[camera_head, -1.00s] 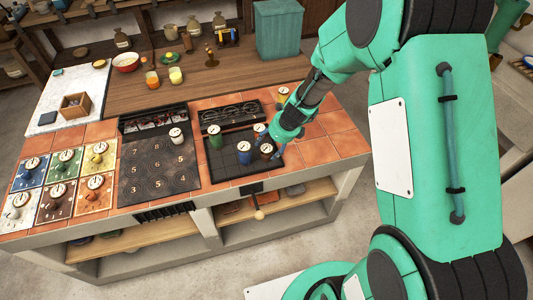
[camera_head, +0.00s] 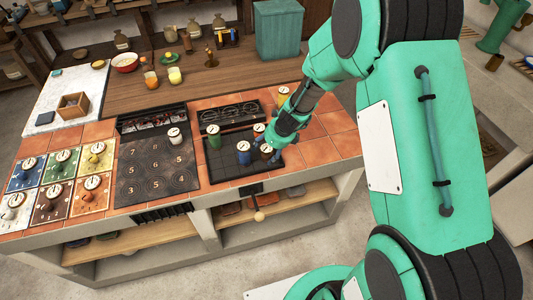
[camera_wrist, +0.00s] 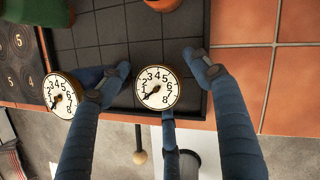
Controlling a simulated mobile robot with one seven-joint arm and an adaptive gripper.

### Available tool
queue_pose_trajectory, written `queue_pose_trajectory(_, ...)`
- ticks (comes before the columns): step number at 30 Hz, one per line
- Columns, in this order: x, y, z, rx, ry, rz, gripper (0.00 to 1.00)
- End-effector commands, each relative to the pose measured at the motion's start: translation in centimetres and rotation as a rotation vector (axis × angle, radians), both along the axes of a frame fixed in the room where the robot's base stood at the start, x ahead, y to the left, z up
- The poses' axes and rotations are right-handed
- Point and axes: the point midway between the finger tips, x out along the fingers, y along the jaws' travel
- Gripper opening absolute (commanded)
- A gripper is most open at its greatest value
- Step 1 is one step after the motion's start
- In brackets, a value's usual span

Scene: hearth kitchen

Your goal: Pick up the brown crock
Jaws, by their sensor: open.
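The brown crock (camera_head: 267,153) stands on the dark grid tray (camera_head: 222,171) at its front right, partly behind my gripper in the head view. In the wrist view its round dial top (camera_wrist: 157,88) faces up, and its side is mostly hidden. My gripper (camera_wrist: 153,76) is open, with one blue finger on each side of this dial and a visible gap at the right finger. In the head view my gripper (camera_head: 269,146) is right at the crock.
The blue crock (camera_head: 243,153) stands close on the left, its dial (camera_wrist: 62,94) beside my left finger. The green crock (camera_head: 214,138) and an orange crock (camera_head: 259,130) share the tray. A yellow crock (camera_head: 283,96) stands farther back. Tiles right of the tray are clear.

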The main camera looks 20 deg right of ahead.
Motion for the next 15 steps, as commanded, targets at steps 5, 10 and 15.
queue_pose_trajectory(5,0.00,0.00,0.00,0.000,0.000,0.000,0.50)
queue_pose_trajectory(10,0.01,0.00,0.01,0.000,0.000,0.000,0.16)
queue_pose_trajectory(15,0.05,-0.01,0.06,0.000,-0.001,0.000,0.12)
